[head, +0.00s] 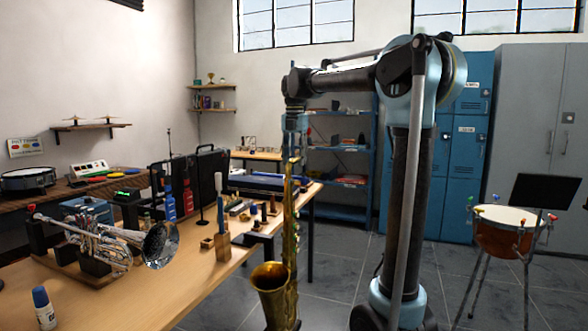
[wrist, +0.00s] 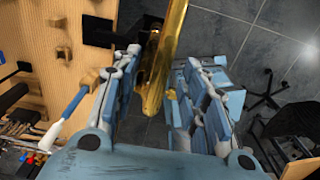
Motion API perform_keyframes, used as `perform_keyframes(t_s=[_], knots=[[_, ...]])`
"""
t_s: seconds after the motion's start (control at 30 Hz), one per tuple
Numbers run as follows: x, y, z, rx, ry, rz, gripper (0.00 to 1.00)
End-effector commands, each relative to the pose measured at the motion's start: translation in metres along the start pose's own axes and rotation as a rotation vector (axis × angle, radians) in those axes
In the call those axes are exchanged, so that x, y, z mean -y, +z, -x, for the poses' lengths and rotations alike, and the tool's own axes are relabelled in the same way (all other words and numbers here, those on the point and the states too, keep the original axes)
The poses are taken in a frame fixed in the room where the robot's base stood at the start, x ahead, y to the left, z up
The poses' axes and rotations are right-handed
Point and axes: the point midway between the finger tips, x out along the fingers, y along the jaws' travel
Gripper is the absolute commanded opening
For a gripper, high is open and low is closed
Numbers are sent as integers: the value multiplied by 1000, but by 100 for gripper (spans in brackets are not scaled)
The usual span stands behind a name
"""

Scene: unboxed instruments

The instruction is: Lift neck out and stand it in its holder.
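A gold saxophone (head: 291,215) stands upright at the table's right edge, its flared bell (head: 271,285) low in front. My gripper (head: 297,135) hangs pointing down over its top. In the wrist view a gold tube (wrist: 174,40) runs between the two spread fingers of my gripper (wrist: 163,62). The fingers are apart, one on each side, and do not appear closed on the tube. I cannot tell where the neck ends and the body begins. Small wooden blocks (head: 222,247) stand on the table left of the saxophone; I cannot tell which is the neck's holder.
A silver trumpet (head: 105,243) rests on a stand at the table's left. A blue-handled tool (head: 219,200) stands upright near the saxophone. Black cases (head: 212,165) stand farther back. A white bottle with a blue cap (head: 43,308) is at front left.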

Motion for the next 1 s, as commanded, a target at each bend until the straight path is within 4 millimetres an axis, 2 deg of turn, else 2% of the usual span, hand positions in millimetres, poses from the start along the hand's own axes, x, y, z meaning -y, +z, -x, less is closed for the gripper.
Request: perform_keyframes(t_s=[0.2,0.47,0.5,0.67,1.0], knots=[[0,1,-23,0,0,0,40],[0,1,-26,0,0,0,40],[0,1,-26,0,0,0,38],[0,1,-26,0,0,0,1],[0,1,-26,0,0,0,0]])
